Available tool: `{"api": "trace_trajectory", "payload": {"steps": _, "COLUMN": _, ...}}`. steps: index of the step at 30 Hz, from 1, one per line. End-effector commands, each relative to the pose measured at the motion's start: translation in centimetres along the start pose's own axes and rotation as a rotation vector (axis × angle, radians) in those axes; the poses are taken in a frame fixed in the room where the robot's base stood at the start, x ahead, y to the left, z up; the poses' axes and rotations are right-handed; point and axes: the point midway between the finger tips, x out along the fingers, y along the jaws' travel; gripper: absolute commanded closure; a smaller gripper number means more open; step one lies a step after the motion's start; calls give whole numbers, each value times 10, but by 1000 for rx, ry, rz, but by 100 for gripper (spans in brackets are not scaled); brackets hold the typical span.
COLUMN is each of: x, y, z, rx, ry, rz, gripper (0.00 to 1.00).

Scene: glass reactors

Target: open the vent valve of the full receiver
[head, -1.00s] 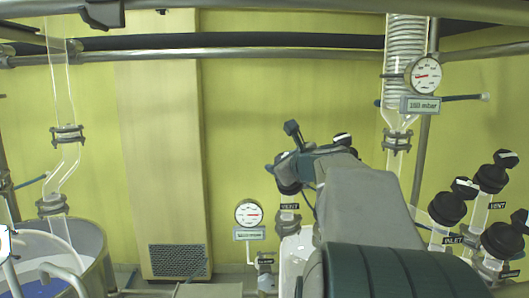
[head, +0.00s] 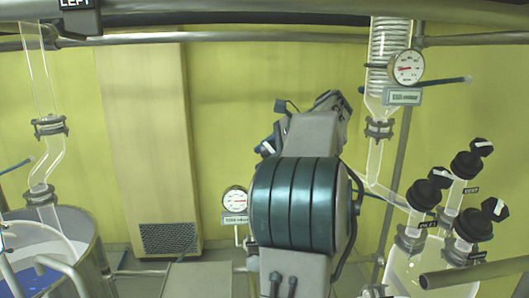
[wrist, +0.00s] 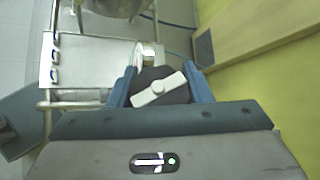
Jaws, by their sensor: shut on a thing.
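In the wrist view my gripper (wrist: 160,82) has its blue fingers closed on either side of a black valve knob (wrist: 178,96). A white bar lies slantwise across the knob's top. In the head view my arm covers this valve and most of the receiver below it, so its label and fill level are hidden. The right receiver (head: 435,280) carries several black knobs with white bars: one labelled vent (head: 467,164), one labelled inlet (head: 428,190), and another in front (head: 474,224). They stand apart from my gripper.
A round gauge (head: 405,67) hangs by the glass coil condenser (head: 389,40). A smaller gauge (head: 234,200) is just left of my arm. A metal vessel with blue liquid (head: 82,232) stands at the left. Metal rails cross above.

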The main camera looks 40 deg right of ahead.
Motion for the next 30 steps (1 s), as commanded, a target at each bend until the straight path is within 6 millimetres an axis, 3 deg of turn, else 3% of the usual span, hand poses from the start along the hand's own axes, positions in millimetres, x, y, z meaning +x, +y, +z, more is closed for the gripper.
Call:
{"api": "trace_trajectory", "payload": {"steps": 15, "x": -1, "y": 6, "z": -1, "rx": -210, "ry": 0, "rz": 352, "gripper": 78}}
{"api": "trace_trajectory", "payload": {"steps": 30, "x": -2, "y": 9, "z": -1, "rx": -275, "ry": -1, "rz": 461, "gripper": 78}}
